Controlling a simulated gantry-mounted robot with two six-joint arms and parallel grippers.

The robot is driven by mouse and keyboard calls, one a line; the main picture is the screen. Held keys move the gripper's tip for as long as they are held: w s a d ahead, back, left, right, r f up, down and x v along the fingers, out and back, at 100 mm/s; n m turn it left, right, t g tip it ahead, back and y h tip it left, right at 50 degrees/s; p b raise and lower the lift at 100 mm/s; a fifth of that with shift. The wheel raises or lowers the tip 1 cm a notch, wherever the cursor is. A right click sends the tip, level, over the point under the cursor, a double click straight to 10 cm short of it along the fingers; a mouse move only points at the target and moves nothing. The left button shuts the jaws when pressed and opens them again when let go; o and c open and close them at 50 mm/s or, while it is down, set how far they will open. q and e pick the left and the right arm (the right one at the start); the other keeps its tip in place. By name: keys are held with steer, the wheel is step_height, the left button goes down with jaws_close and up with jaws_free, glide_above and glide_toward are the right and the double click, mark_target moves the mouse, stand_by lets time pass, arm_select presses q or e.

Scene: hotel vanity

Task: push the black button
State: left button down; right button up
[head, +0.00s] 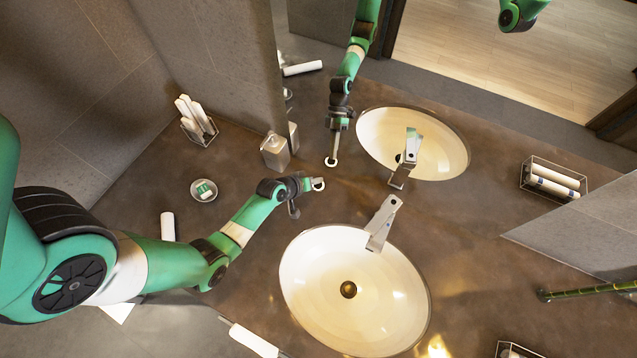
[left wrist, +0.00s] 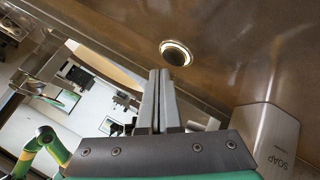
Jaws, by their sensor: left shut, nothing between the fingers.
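The black button shows in the left wrist view as a dark round disc (left wrist: 176,53) inside a pale ring, set in the brown counter. In the head view, its pale ring (head: 319,184) shows at the tip of my left gripper (head: 309,184), which partly covers it. My left gripper is shut and empty. Its two fingers (left wrist: 159,72) lie together in the left wrist view, with their tips just below the button in the picture. I cannot tell whether the tips touch it. My right gripper is not in view.
A soap dispenser (head: 275,151) stands close by; it also shows in the left wrist view (left wrist: 266,135). A sink (head: 354,290) and faucet (head: 382,224) are to the right. The mirror behind reflects my arm and the sink. A small dish (head: 204,190) and towel rack (head: 198,128) stand left.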

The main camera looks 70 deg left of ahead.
mark_target(316, 187)
arm_select(q)
steer(key=shift+f, duration=0.1)
stand_by(0.5)
steer(key=shift+f+b, duration=0.35)
steer(key=shift+f, duration=0.05)
steer(key=shift+f+b, duration=0.35)
stand_by(0.4)
steer(key=shift+r+p, duration=0.85)
steer(key=shift+r, duration=0.1)
step_height(316, 187, up, 6)
steer(key=p, duration=0.6)
